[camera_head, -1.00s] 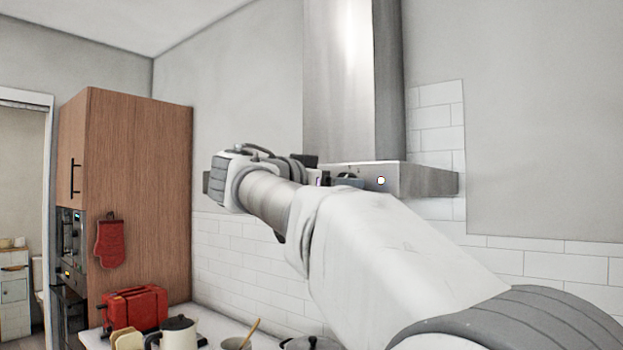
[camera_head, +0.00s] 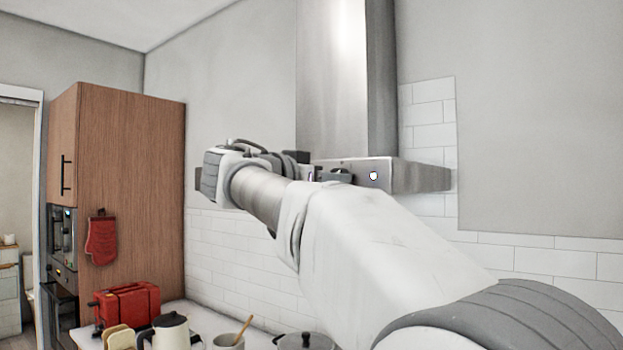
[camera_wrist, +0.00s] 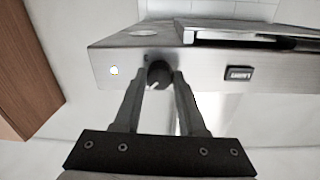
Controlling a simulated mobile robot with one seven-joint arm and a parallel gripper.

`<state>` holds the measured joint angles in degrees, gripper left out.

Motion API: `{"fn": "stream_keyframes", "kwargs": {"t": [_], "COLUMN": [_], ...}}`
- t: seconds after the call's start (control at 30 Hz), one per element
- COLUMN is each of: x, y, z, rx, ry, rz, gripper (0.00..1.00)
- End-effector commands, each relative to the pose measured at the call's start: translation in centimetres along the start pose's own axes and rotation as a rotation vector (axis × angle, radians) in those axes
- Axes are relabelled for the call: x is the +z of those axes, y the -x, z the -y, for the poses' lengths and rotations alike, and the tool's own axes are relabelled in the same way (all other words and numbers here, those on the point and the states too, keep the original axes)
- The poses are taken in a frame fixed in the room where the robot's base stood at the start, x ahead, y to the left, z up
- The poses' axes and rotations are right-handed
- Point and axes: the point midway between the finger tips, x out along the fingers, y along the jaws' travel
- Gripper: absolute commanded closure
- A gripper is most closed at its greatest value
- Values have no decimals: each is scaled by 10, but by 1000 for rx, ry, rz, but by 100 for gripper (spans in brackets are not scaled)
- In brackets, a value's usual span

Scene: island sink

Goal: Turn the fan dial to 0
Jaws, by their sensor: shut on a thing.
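The fan dial (camera_wrist: 158,73) is a round dark knob on the front edge of the steel range hood (camera_wrist: 205,62). In the wrist view it sits between the fingertips of my gripper (camera_wrist: 157,79), one finger on each side. My gripper is shut on the dial. A small light mark shows at the dial's lower left, but I cannot read any number. In the head view the hood (camera_head: 420,178) is behind my arm, and my gripper's body covers much of its front.
A small lit button (camera_wrist: 114,71) is left of the dial and a dark label (camera_wrist: 238,73) is right of it. A tall wooden cabinet (camera_head: 125,180) stands left. A red toaster (camera_head: 128,304), a kettle (camera_head: 171,335) and a pot (camera_head: 305,341) are on the counter below.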

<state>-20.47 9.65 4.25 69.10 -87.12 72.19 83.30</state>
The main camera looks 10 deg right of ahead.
Motion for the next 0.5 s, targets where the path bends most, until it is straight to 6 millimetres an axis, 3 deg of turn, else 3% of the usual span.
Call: {"fn": "stream_keyframes", "kwargs": {"t": [0.5], "x": [1], "y": [0], "z": [-1], "rx": [-2], "ry": [347], "rz": [-14], "gripper": [100]}}
